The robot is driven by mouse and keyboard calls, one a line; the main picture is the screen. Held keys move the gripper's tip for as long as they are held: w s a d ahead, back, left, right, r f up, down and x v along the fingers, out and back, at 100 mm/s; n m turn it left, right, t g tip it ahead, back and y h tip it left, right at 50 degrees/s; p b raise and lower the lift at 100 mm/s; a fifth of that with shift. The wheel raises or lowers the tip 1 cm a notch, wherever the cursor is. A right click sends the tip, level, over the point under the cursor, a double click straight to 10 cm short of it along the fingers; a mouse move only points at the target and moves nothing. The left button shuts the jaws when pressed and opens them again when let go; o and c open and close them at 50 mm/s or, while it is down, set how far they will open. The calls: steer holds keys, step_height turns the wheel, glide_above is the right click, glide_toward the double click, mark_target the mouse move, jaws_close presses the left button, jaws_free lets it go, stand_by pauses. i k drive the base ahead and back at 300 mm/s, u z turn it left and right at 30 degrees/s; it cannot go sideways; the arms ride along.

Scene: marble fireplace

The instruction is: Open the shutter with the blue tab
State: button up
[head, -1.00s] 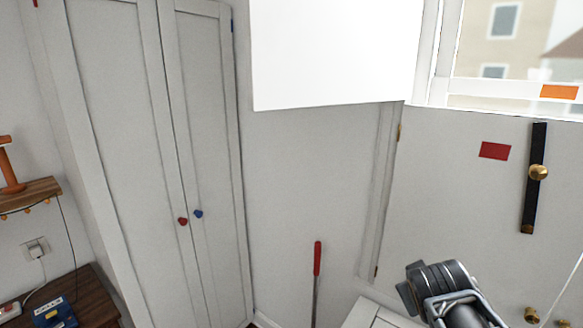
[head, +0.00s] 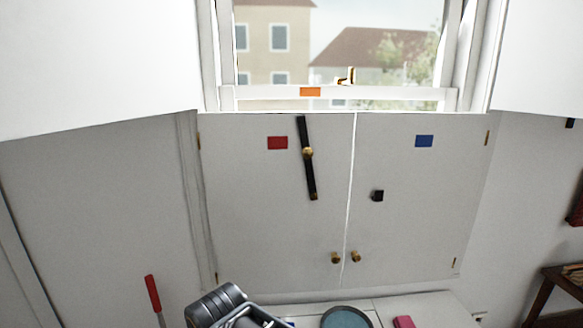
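The shutter with the blue tab is the right one (head: 420,230) of a closed pale pair below the window. Its blue tab (head: 424,141) is near its top, with a small black catch (head: 377,196) and a brass knob (head: 356,256) lower down. The left shutter (head: 260,220) carries a red tab (head: 277,142) and a brass knob (head: 336,257). A black bar (head: 308,170) with a brass pivot hangs nearly upright on the left shutter, clear of the catch. Part of my arm shows at the bottom, left of centre, below the shutters. My gripper's fingers are not in view.
White panels stand out at the upper left (head: 90,60) and upper right (head: 545,50). Below the shutters is a white surface with a round blue-grey dish (head: 347,318) and a pink object (head: 403,322). A red-handled rod (head: 153,293) stands left. A dark wooden table (head: 562,282) is right.

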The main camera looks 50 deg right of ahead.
mark_target(414, 176)
steer(key=u, duration=0.5)
steer(key=k, duration=0.05)
steer(key=z, duration=1.9)
